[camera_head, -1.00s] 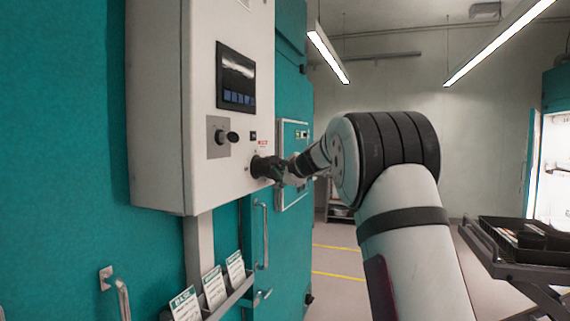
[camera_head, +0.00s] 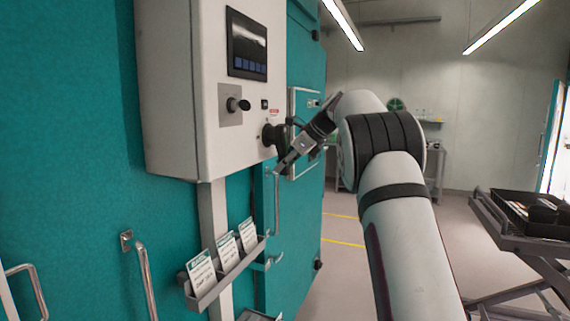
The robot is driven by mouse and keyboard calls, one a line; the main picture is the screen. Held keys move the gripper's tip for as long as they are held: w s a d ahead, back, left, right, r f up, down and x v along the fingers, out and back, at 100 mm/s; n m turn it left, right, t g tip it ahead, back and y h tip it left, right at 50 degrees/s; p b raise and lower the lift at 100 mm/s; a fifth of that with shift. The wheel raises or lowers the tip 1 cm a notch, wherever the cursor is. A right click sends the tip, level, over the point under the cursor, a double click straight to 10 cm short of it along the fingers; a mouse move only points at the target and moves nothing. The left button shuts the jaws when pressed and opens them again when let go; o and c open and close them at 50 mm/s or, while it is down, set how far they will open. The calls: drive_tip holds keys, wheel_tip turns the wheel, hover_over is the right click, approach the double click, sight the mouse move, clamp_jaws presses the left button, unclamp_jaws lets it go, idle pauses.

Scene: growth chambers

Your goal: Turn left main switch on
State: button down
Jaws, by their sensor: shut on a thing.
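The white control box (camera_head: 170,90) hangs on the teal chamber wall at the left. The black main switch (camera_head: 270,135) sticks out low on its front face, near a small red label. My gripper (camera_head: 284,148) is at this switch, shut on it, with its dark fingers tilted. One finger reaches down and left below the knob. The gripper and its shadowed parts hide the outer end of the switch, so its exact angle cannot be read.
Another black knob (camera_head: 238,105) sits on a grey plate above, beneath a dark screen (camera_head: 246,45). A card rack (camera_head: 225,272) and metal door handles are below. A cart with a black tray (camera_head: 530,215) stands at the right. Floor is clear between.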

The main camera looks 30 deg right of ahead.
drive_tip(key=shift+s+a+m+g+y+b, duration=0.3)
drive_tip(key=shift+s+a+m+g+y, duration=0.25)
drive_tip(key=shift+a+y, duration=0.2)
drive_tip(key=c, duration=1.4)
unclamp_jaws()
drive_tip(key=shift+o, duration=0.2)
drive_tip(key=v, duration=1.2)
drive_tip(key=shift+f, duration=0.1)
